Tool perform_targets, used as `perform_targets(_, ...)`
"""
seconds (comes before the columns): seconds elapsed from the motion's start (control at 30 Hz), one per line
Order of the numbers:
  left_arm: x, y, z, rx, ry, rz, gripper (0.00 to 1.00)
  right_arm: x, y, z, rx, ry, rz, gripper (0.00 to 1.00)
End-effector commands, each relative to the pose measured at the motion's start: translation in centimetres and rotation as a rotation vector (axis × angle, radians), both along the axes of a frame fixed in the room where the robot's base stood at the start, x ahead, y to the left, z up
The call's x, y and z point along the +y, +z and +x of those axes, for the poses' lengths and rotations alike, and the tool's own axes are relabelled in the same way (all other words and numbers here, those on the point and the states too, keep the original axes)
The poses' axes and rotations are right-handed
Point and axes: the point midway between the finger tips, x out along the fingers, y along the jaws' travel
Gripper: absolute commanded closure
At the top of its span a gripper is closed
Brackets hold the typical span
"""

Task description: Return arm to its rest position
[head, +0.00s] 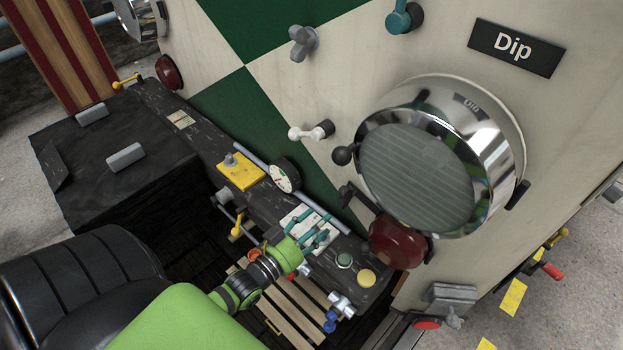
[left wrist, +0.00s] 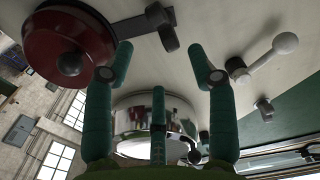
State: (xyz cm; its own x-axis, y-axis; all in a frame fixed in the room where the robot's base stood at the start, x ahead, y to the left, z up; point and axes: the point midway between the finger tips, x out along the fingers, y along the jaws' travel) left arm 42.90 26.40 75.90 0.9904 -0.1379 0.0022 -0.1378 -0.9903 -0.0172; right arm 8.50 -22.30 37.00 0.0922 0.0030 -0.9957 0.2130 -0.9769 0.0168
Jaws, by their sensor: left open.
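My left arm (head: 262,272), green with black and metal rings, reaches in from the bottom left of the head view. My left gripper (head: 316,233) has teal fingers spread over the white plate on the dark console ledge (head: 205,140). It is open, and I see nothing between the fingers. In the left wrist view the gripper (left wrist: 160,55) shows its fingers apart, pointing up along the pale panel. The chrome lamp (left wrist: 150,115) shows behind them. My right gripper is not in view.
The large chrome lamp (head: 425,160), a dark red dome (head: 392,243) and a white-knobbed lever (head: 312,131) stick out from the panel near the arm. A gauge (head: 284,176), yellow plate (head: 241,171) and buttons (head: 366,277) line the ledge. A black seat (head: 75,280) is lower left.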

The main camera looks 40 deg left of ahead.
Motion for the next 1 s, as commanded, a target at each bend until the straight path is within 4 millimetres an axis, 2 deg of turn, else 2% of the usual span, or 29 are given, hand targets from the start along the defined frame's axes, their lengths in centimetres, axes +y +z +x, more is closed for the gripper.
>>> perform_targets(0.2, 0.2, 0.0, -1.6, -0.001, -0.001, 0.001, 0.43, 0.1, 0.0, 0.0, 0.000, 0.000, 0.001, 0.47)
perform_targets(0.77, 0.2, 0.0, -1.6, 0.002, -0.001, 0.000, 0.43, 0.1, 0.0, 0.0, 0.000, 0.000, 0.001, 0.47)
perform_targets(1.0, -1.8, -1.2, -1.3, 0.146, -0.007, 0.016, 0.43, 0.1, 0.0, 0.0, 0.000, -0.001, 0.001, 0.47)
